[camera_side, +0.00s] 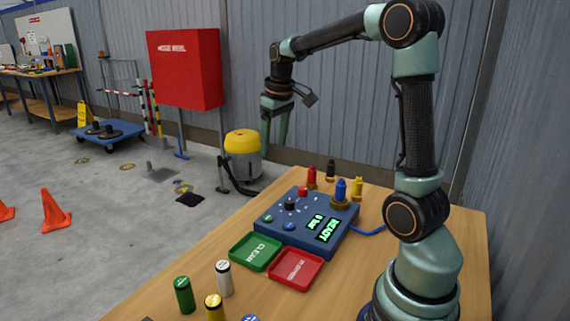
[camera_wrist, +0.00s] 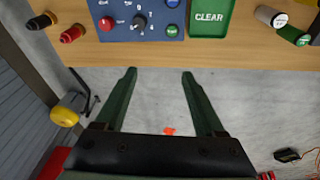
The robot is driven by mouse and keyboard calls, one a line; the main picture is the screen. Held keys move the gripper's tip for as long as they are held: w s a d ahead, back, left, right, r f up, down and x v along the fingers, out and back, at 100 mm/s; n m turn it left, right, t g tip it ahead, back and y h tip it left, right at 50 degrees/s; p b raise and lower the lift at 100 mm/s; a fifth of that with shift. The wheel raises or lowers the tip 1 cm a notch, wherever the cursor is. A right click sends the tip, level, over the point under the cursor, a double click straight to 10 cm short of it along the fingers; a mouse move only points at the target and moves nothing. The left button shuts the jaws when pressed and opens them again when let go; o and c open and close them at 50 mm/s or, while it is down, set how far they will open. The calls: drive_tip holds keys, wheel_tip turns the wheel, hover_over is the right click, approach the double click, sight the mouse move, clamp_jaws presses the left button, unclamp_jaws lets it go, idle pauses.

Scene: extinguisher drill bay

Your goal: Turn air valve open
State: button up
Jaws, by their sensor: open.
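A blue control box (camera_side: 325,218) sits on the wooden table, with a lit screen reading "READY" (camera_side: 322,229). On its top is a black dial knob (camera_side: 290,205) ringed by white marks; it also shows in the wrist view (camera_wrist: 139,21). No label reading air valve is legible. A red button (camera_side: 302,191), a green button (camera_side: 268,217) and a blue button (camera_side: 290,226) surround the knob. My gripper (camera_side: 274,143) is open and empty, raised beyond the table edge. In the wrist view its fingertips (camera_wrist: 159,72) are apart from the box, with floor below.
A green "CLEAR" tray (camera_side: 256,252) and a red tray (camera_side: 295,269) lie beside the box. Red (camera_side: 311,177), black (camera_side: 331,169), blue (camera_side: 340,190) and yellow (camera_side: 357,188) fittings stand around its far side. Several small cylinders stand at front left. A yellow-topped canister (camera_side: 243,155) is on the floor.

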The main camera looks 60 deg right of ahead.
drive_tip(key=g, duration=0.2)
hover_over(303, 188)
wheel_tip(303, 188, down, 9)
drive_tip(key=shift+m+y, duration=0.4)
wheel_tip(303, 188, down, 12)
drive_tip(key=shift+r, duration=0.25)
clamp_jaws()
